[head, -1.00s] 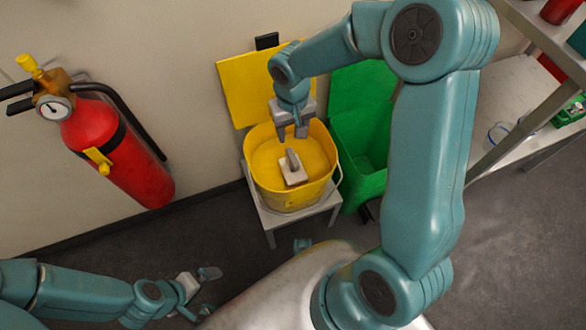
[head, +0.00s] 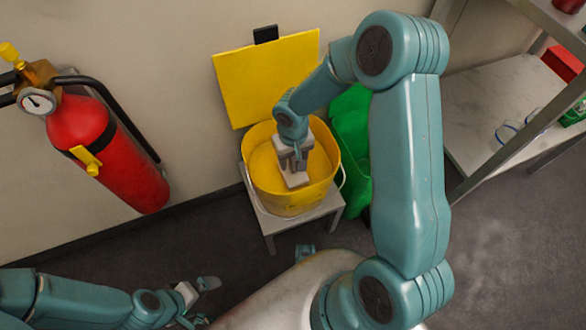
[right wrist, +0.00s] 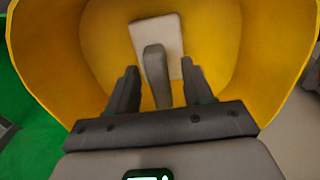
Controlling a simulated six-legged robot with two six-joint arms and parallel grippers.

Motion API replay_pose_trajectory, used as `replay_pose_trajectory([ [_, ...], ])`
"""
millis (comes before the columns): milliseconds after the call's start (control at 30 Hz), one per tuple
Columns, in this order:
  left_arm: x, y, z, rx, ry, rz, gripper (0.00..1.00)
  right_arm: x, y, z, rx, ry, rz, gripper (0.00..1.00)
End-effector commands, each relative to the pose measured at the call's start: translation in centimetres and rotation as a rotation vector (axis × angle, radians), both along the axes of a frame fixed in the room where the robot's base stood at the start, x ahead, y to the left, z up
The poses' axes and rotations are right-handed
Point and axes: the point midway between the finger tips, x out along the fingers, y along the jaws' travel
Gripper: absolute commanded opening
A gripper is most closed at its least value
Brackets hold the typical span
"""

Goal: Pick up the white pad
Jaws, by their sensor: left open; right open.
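The white pad (head: 296,180) lies inside the yellow bucket (head: 262,192), mostly hidden under my right gripper in the head view. In the right wrist view the white pad (right wrist: 166,38) shows a grey upright handle (right wrist: 156,72) on top. My right gripper (head: 292,166) is lowered into the bucket above the pad. Its open fingers (right wrist: 160,85) stand on either side of the handle, with a gap on each side. My left gripper (head: 197,302) is open and empty at the lower left, well away from the bucket.
The bucket stands on a small grey stool (head: 268,228). A green bin (head: 352,125) stands to the right. A red fire extinguisher (head: 105,150) hangs on the wall at left, and a metal shelf (head: 500,150) stands at right.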

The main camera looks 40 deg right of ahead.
Motion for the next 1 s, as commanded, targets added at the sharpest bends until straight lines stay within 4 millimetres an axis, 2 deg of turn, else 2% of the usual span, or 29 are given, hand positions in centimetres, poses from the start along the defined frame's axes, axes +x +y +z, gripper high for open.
replay_pose_trajectory([
  [67, 0.0, 0.0, 0.1, 0.000, 0.000, 0.000, 1.00, 0.0, 0.0, 0.1, 0.000, -0.001, 0.000, 0.51],
  [100, 0.0, 0.0, 0.1, 0.000, 0.000, 0.000, 1.00, 0.0, 0.0, 0.1, 0.000, -0.001, 0.000, 0.48],
  [233, 0.0, 0.0, 0.1, 0.000, 0.000, 0.000, 1.00, 0.0, 0.0, 0.1, 0.000, -0.001, 0.000, 0.06],
  [267, 0.0, 0.0, 0.1, 0.000, 0.000, 0.000, 1.00, 0.0, 0.0, 0.1, 0.000, -0.001, 0.000, 0.00],
  [533, 0.0, 0.0, 0.1, 0.000, 0.000, 0.000, 1.00, 0.0, 0.0, 0.2, 0.000, -0.001, 0.000, 0.00],
  [667, 0.0, 0.0, 0.4, 0.000, 0.000, 0.000, 1.00, 0.1, 0.0, 0.9, 0.000, -0.002, 0.000, 0.00],
  [767, 0.0, 0.0, 0.9, 0.000, 0.000, 0.000, 1.00, 0.1, 0.0, 2.1, -0.001, -0.003, 0.000, 0.00],
  [867, 0.0, 0.0, 1.7, 0.000, 0.000, 0.000, 1.00, 0.1, 0.0, 4.2, -0.001, -0.004, 0.000, 0.00],
  [1000, 0.0, 0.0, 3.1, 0.000, 0.000, 0.000, 1.00, 0.1, 0.0, 8.4, -0.002, -0.007, -0.001, 0.00],
])
